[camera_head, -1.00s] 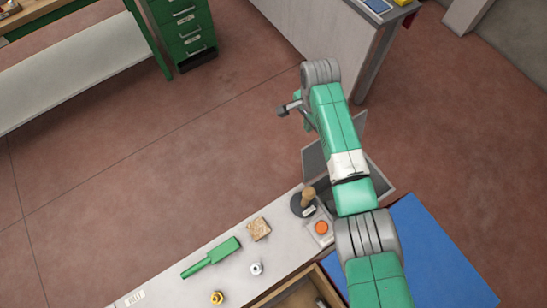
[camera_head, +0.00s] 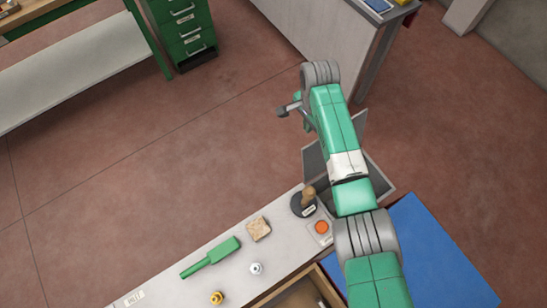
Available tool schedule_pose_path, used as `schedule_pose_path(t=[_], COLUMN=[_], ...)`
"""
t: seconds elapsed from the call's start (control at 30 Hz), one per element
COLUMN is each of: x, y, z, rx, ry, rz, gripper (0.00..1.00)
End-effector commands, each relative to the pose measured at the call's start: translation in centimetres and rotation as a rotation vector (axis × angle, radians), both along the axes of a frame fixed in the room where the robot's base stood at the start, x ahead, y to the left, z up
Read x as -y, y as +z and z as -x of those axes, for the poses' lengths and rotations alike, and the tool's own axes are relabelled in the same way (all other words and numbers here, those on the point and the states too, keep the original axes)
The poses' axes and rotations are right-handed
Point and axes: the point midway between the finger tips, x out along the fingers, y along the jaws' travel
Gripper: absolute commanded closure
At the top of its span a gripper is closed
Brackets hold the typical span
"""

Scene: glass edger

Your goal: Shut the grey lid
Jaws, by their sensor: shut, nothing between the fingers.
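The grey lid (camera_head: 315,161) stands raised at the far edge of a grey box (camera_head: 381,182) at the right end of the bench. My arm passes over the box and hides much of both. My gripper (camera_head: 283,112) is shut and empty, beyond the lid and up to its left, apart from it in the picture. The fingers are small here.
On the bench (camera_head: 190,285) are a round dark base with a wooden knob (camera_head: 308,193), an orange button (camera_head: 321,227), a tan block (camera_head: 259,229), a green paddle-shaped tool (camera_head: 213,256) and small fittings. An open drawer (camera_head: 300,294) is in front. A blue mat (camera_head: 440,260) lies right.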

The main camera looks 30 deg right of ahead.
Motion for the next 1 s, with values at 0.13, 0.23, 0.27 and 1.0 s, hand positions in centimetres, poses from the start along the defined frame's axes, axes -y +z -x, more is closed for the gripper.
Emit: schedule_pose_path(t=[0.13,0.23,0.27,1.0], x=[0.0,0.0,0.0,0.0], y=[-1.1,-1.7,-1.9,-3.4], z=[0.0,0.0,0.0,0.5], rx=[-0.001,-0.002,-0.001,-0.001], ry=[0.000,-0.001,-0.001,0.000], rz=[0.000,0.000,0.000,-0.001], gripper=[1.00,1.00,1.00,1.00])
